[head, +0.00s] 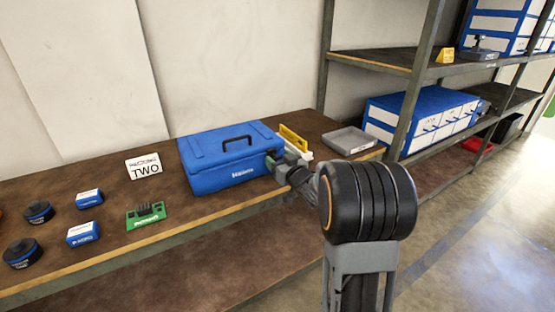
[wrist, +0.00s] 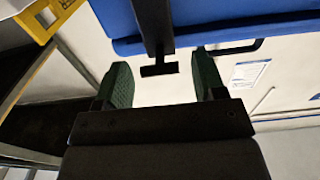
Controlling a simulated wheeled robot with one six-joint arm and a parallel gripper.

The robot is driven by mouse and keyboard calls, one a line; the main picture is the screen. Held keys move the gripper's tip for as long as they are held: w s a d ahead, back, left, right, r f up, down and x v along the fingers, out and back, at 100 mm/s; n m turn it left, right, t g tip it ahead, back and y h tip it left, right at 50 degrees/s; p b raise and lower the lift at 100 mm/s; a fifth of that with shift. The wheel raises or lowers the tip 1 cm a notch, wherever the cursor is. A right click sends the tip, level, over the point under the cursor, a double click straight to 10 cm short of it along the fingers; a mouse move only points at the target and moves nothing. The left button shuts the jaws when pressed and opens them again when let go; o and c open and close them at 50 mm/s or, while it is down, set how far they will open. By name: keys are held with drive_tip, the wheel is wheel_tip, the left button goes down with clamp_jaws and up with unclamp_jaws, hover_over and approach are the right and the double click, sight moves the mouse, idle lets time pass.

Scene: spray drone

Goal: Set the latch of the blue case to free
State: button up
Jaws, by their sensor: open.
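The blue case (head: 222,172) stands shut on the brown workbench, its black handle on the lid. In the wrist view its blue body (wrist: 225,22) fills the top. A dark T-shaped latch (wrist: 154,30) sticks out from the case there, its crossbar towards my gripper. My gripper (wrist: 161,65) is open, with one green-padded finger on each side of the crossbar and gaps on both sides. In the head view my gripper (head: 273,161) is at the right end of the case, and the latch is hidden there.
A yellow and white item (head: 293,138) stands close behind my gripper. A grey tray (head: 350,140) lies to the right. A card reading TWO (head: 144,167), a green block (head: 146,215) and several small boxes and discs lie left. Metal shelving (head: 420,68) rises at the right.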

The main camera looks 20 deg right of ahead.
drive_tip(key=shift+w, duration=0.65)
